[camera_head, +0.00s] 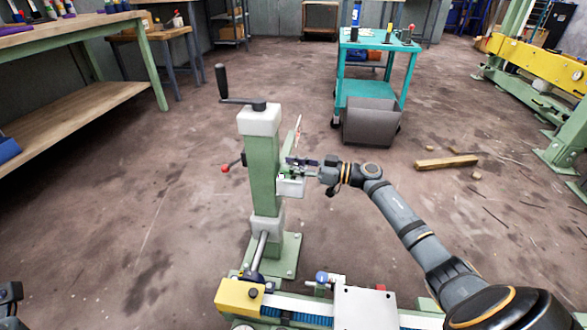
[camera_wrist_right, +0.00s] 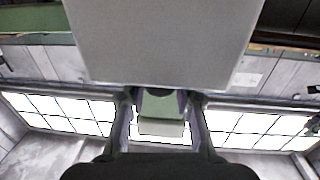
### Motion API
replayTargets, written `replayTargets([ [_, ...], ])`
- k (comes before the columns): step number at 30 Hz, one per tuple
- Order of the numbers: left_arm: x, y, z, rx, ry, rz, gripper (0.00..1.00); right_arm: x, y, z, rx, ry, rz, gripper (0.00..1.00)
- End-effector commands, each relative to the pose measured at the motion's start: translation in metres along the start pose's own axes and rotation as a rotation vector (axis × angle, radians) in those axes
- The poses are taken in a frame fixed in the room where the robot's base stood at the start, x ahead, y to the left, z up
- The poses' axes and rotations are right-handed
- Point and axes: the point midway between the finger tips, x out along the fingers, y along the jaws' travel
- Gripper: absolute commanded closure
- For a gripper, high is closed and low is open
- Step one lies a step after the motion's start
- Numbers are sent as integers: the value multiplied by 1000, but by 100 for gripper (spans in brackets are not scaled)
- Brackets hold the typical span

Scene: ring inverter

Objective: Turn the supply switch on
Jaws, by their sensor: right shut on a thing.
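The green post (camera_head: 263,170) of the ring inverter stands upright left of centre in the head view. A small pale box (camera_head: 290,187) is on its right side. My right gripper (camera_head: 296,163) is at this side, just above the pale box. In the wrist view my right gripper (camera_wrist_right: 160,97) has its two fingers around a small green part (camera_wrist_right: 160,106) with a pale end, shut on it. A large grey block (camera_wrist_right: 165,42) fills the top of that view. I cannot make out which part is the supply switch or its position.
A crank handle (camera_head: 222,82) tops the post, and a red-knobbed lever (camera_head: 226,168) sticks out on its left. The machine bed (camera_head: 310,306) lies in front. A teal cart (camera_head: 375,88) stands behind, and a wooden beam (camera_head: 446,163) lies on the floor at right.

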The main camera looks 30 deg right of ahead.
Motion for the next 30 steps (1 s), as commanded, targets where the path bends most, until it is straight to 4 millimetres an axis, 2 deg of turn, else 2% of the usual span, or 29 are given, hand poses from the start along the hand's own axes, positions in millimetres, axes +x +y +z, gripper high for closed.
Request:
replayTargets([
  [10,0,0,-1,1,4,0,60,-1,3,-2,-3,-1,10,100],
  [11,0,0,-1,1,4,0,60,-1,3,-2,-3,-1,10,70],
  [16,0,0,-1,0,4,0,60,-1,2,0,-2,-1,7,48],
  [26,0,0,0,0,2,-1,60,-3,1,1,-1,-4,4,48],
  [30,0,0,0,0,2,0,60,-25,1,3,-1,-11,5,48],
])
